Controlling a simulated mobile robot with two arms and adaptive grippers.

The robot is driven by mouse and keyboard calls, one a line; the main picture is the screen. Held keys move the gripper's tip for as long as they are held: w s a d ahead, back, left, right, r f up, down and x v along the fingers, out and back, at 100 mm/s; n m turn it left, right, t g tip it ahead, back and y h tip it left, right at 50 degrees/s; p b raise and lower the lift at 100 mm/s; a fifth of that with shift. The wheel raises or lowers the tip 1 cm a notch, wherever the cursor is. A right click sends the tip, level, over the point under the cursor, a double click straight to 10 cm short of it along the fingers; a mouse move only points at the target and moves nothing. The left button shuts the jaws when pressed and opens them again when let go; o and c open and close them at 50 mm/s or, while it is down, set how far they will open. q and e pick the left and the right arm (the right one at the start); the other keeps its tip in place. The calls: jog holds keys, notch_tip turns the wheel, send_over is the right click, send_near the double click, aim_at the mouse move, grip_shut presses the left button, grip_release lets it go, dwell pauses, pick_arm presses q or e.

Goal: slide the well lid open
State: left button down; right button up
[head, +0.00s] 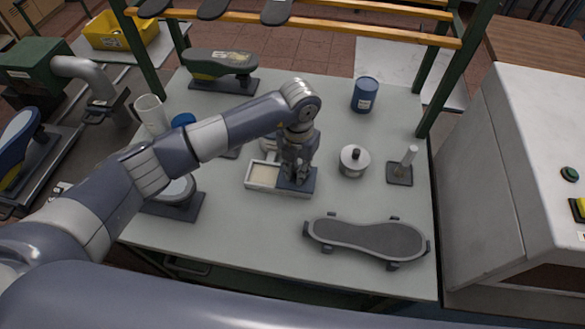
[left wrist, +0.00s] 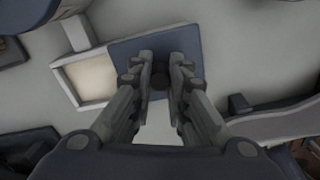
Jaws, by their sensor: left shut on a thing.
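The white well (head: 265,190) is a shallow rectangular box on the table, with a cream-coloured inside visible at its left part. The dark blue square lid (head: 309,187) lies at the right part, and the left part is uncovered. In the left wrist view the lid (left wrist: 125,55) sits beside the pale opening, whose white rim (left wrist: 66,88) shows. My left gripper (head: 296,178) points down over the lid. In the left wrist view its fingers (left wrist: 160,68) are closed around a small dark knob (left wrist: 160,80) on the lid, partly hidden by them. My right gripper is not in view.
A round metal pot (head: 354,165) and a small upright post on a dark base (head: 400,174) stand to the right. A dark sole-shaped board (head: 370,239) lies in front. A blue can (head: 365,95) and a green shoe last (head: 215,66) stand farther back.

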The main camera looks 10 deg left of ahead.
pick_arm(q)
jog(key=c, duration=1.5)
grip_release()
jog(key=shift+d, duration=0.3)
jog(key=shift+a+r, duration=0.1)
jog(key=shift+r, duration=0.5)
notch_tip(320, 180, up, 11)
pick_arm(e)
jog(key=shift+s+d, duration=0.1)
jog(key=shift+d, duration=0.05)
pick_arm(q)
jog(key=shift+s+f, duration=0.1)
